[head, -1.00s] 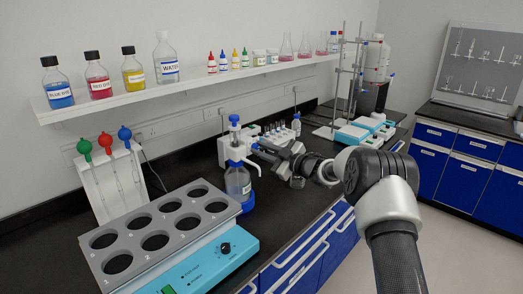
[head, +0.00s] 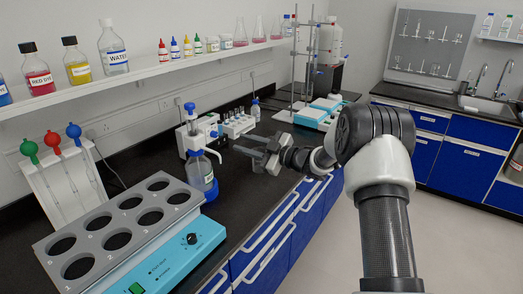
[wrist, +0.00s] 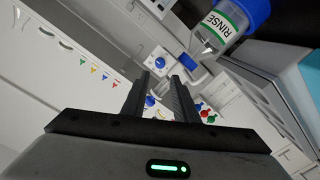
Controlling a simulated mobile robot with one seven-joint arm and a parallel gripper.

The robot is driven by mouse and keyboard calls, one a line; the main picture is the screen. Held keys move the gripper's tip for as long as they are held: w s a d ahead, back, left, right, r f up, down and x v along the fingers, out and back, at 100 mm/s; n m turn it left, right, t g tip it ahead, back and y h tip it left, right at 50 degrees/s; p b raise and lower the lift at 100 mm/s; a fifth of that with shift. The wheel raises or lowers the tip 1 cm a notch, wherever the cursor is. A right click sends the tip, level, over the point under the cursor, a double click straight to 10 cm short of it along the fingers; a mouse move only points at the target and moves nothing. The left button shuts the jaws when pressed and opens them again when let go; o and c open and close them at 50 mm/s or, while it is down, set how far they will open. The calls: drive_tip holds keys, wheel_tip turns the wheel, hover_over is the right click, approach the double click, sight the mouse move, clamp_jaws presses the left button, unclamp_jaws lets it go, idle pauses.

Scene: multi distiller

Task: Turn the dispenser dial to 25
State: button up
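The dispenser (head: 193,140) is a white and blue head on a clear bottle (head: 200,174) with a blue base ring, upright on the black bench. Its dial markings are too small to read. In the wrist view, a clear bottle (wrist: 229,20) labelled RINSE, with a blue end, shows at the upper right; blue knobs (wrist: 160,62) on white parts show beyond my fingers. I cannot tell which is the dial. My gripper (head: 248,147) is to the right of the dispenser head, apart from it. Its fingers (wrist: 160,98) are apart and nothing is between them.
A grey rack (head: 120,222) with several holes on a blue heater stands in front left of the dispenser. A white pipette stand (head: 62,180) is left. A vial rack (head: 238,124) stands behind. A shelf (head: 120,82) with bottles runs above. Bench at right is partly clear.

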drive_tip(key=v, duration=0.7)
